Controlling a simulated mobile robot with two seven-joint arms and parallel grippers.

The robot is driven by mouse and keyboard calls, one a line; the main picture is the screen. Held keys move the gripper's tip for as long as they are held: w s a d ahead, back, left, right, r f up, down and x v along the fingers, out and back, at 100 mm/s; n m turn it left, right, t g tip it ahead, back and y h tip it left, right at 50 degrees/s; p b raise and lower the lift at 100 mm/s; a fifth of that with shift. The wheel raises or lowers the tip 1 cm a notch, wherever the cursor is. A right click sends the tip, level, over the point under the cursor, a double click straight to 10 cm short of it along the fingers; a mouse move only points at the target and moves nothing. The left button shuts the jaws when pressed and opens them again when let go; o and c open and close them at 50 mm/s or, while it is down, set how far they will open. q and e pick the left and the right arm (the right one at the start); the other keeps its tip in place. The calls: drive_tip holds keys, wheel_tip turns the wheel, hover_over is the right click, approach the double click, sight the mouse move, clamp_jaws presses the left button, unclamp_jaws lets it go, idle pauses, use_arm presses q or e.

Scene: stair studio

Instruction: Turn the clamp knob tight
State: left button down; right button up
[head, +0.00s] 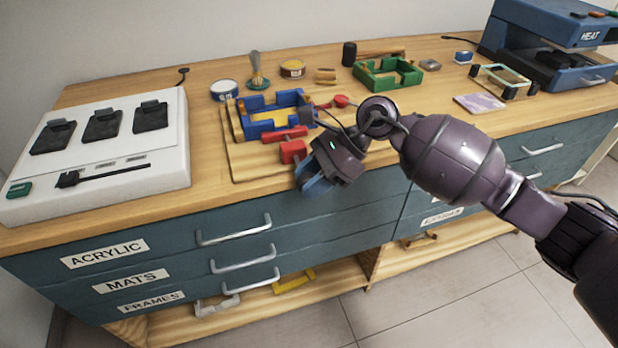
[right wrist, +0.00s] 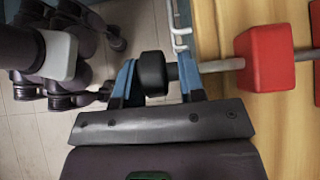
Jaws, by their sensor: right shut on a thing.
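My right gripper (head: 314,180) is at the bench's front edge, beside the red block (head: 292,151) of the clamp. In the right wrist view its blue fingers (right wrist: 158,82) are shut on the black clamp knob (right wrist: 152,73), one finger on each side. A grey metal rod (right wrist: 222,65) runs from the knob to the red block (right wrist: 265,58). In the head view the gripper hides the knob. The clamp sits on a wooden board (head: 240,168) with a blue frame (head: 262,125) and a red bar (head: 284,135). My left gripper is not in view.
A white panel with black pads (head: 170,130) stands at left. A green frame (head: 375,80), tins (head: 224,90), a mallet (head: 349,54) and a blue heat press (head: 540,50) stand farther back. Drawer handles (head: 232,236) stick out below the bench edge.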

drive_tip(key=shift+s+f+g+y+b, duration=0.35)
drive_tip(key=shift+f+y+b, duration=0.15)
drive_tip(key=shift+f+y, duration=0.1)
drive_tip(key=shift+r, duration=0.25)
drive_tip(key=o, duration=0.6)
drive_tip(key=shift+d, duration=0.1)
drive_tip(key=shift+o, duration=0.6)
drive_tip(key=shift+s+r, duration=0.1)
drive_tip(key=shift+r, duration=0.05)
drive_tip(key=shift+r, duration=0.1)
drive_tip(key=shift+w+d+r, duration=0.3)
drive_tip(key=shift+w+d, duration=0.05)
drive_tip(key=shift+d, duration=0.05)
drive_tip(key=v, duration=0.9)
drive_tip(key=shift+d, duration=0.45)
